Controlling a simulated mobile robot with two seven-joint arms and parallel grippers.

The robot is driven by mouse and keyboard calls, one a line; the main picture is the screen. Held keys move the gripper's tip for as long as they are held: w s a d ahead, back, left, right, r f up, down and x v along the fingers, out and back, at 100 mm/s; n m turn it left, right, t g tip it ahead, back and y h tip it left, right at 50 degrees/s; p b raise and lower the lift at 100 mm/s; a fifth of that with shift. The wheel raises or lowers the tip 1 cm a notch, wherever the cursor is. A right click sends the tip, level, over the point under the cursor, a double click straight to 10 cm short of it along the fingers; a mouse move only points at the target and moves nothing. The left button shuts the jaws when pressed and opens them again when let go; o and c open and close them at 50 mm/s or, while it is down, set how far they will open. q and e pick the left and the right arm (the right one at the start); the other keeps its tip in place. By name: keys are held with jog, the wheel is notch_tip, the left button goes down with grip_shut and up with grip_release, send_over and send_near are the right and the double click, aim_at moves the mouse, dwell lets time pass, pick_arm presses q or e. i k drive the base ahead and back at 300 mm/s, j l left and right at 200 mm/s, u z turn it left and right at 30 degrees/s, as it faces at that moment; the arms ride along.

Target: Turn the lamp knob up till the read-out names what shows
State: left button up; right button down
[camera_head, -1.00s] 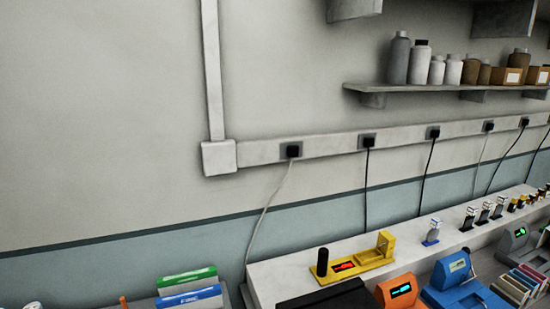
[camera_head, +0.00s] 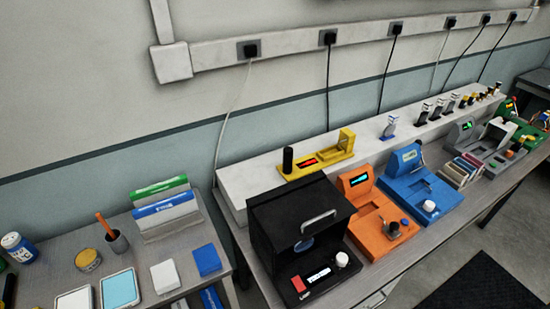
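A black box-shaped module (camera_head: 275,218) with a handle on its front stands at the left end of the long bench. Its low front part has a small lit read-out (camera_head: 318,276) and a white knob (camera_head: 342,259) to the right of it. The read-out's text is too small to read. Which knob is the lamp knob is not clear from its marking. An orange module (camera_head: 366,206) with a cyan screen and a blue module (camera_head: 418,178) with a white knob (camera_head: 429,206) stand to the right. Neither of my grippers shows in the head view.
A yellow device (camera_head: 320,158) with a red display sits on the white ledge (camera_head: 240,181) behind. Grey and green modules stand farther right. A separate left table (camera_head: 200,237) holds folders, a cup, a jar and trays. A dark mat (camera_head: 482,289) lies on the floor.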

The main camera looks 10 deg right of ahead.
aim_at(341, 260)
jog(key=k+z, duration=0.1)
jog(key=z, duration=0.75)
jog(key=l+u, duration=0.25)
jog(key=l, duration=0.15)
jog(key=l+u, duration=0.25)
jog(key=l, duration=0.2)
